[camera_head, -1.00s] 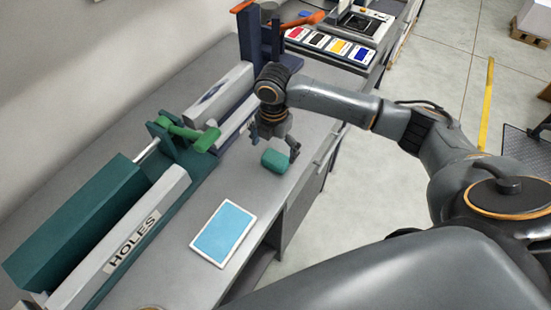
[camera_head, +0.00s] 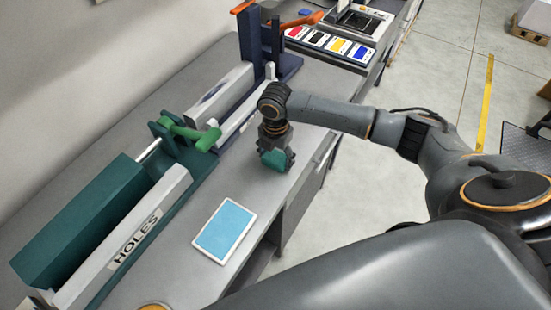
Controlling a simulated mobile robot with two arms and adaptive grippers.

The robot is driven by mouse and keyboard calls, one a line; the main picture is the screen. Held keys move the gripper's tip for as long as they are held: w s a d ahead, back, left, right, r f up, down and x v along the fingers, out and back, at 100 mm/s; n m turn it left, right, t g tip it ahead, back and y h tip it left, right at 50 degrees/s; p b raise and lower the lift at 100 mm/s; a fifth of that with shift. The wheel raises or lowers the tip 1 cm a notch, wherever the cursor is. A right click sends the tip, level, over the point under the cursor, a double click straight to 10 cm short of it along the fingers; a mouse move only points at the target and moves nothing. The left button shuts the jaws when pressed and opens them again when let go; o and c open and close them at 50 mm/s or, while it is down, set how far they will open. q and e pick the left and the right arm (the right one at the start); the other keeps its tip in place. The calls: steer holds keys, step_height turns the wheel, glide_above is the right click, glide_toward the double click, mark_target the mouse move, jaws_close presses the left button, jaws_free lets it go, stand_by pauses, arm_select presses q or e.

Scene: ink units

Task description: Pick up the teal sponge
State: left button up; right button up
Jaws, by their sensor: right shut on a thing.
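The teal sponge (camera_head: 278,162) is near the front edge of the grey bench, partly covered by my right gripper. My right gripper (camera_head: 276,157) comes down from above and is shut on the sponge. Its fingers lie against the sponge, and part of the sponge's top and sides is hidden. I cannot tell whether the sponge still touches the bench top. My left gripper is not in the view.
A blue-faced tablet (camera_head: 225,231) lies on the bench (camera_head: 200,267) in front. A green punch marked HOLES (camera_head: 128,243) and a dark blue press (camera_head: 250,45) stand along the back. Coloured ink pads (camera_head: 337,45) sit at the far right.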

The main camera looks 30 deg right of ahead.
steer(key=shift+r+b, duration=0.4)
steer(key=shift+r, duration=0.05)
steer(key=s+a+r+b, duration=0.4)
steer(key=s+a+r, duration=0.5)
steer(key=r, duration=0.3)
steer(key=shift+s+a, duration=0.3)
steer(key=shift+a, duration=0.3)
steer(key=o, duration=0.3)
steer(key=c, duration=0.4)
steer(key=shift+o, duration=0.2)
